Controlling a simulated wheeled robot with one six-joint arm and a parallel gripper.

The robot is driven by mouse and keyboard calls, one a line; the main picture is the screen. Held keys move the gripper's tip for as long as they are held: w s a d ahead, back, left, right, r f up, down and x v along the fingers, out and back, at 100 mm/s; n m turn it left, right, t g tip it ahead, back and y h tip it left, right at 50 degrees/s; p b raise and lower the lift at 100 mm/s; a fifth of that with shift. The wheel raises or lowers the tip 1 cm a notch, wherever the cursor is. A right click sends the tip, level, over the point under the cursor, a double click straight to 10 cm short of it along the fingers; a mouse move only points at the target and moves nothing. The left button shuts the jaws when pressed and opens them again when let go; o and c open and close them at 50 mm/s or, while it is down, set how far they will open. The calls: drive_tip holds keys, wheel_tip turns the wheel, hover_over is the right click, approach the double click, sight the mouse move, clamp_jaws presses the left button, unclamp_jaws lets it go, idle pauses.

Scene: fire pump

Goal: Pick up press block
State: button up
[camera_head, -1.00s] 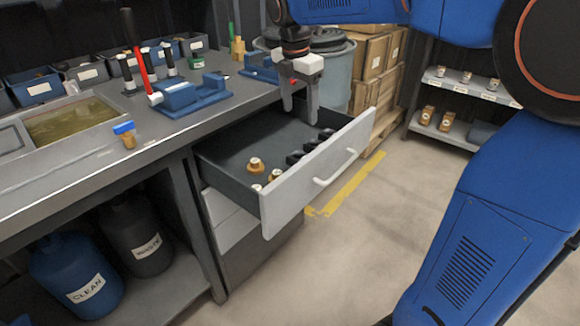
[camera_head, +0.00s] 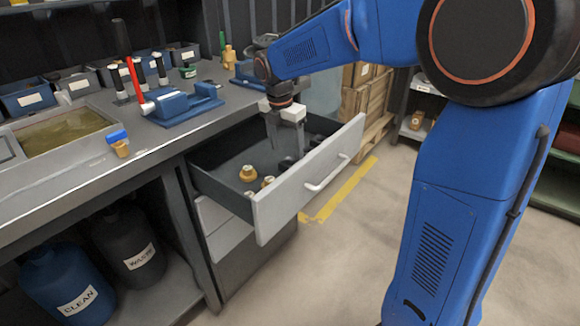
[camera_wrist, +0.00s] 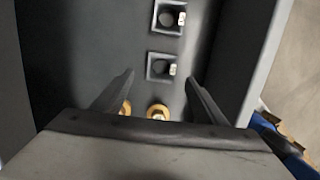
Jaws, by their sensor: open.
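Small dark square blocks, each with a round hole and a pale tag, lie in the open drawer (camera_head: 322,172). In the wrist view one dark block (camera_wrist: 161,67) sits just beyond my fingertips, and another (camera_wrist: 168,17) is farther up. I cannot tell for sure which is the press block. In the head view a dark block (camera_head: 287,163) shows by my fingers. My gripper (camera_head: 286,150) points down into the drawer, open and empty. Its fingers also show in the wrist view (camera_wrist: 159,78), spread to either side of the nearer block's column.
Brass fittings (camera_head: 248,173) lie in the drawer near the blocks; one shows between my fingers in the wrist view (camera_wrist: 158,112). The drawer's front wall is close on the right. The workbench (camera_head: 165,147) with a blue vise (camera_head: 180,104) stands left.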

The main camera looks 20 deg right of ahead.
sight(290, 159)
drive_tip(key=shift+w+d+f, duration=0.1)
drive_tip(key=shift+d+f, duration=0.1)
drive_tip(key=shift+f, duration=0.75)
drive_tip(key=shift+w+d+f, duration=0.15)
drive_tip(key=shift+d+f, duration=0.05)
drive_tip(key=shift+f, duration=0.75)
drive_tip(key=shift+w+d+f, duration=0.1)
drive_tip(key=shift+d+f, duration=0.1)
drive_tip(key=shift+f, duration=0.75)
drive_tip(key=c, duration=1.4)
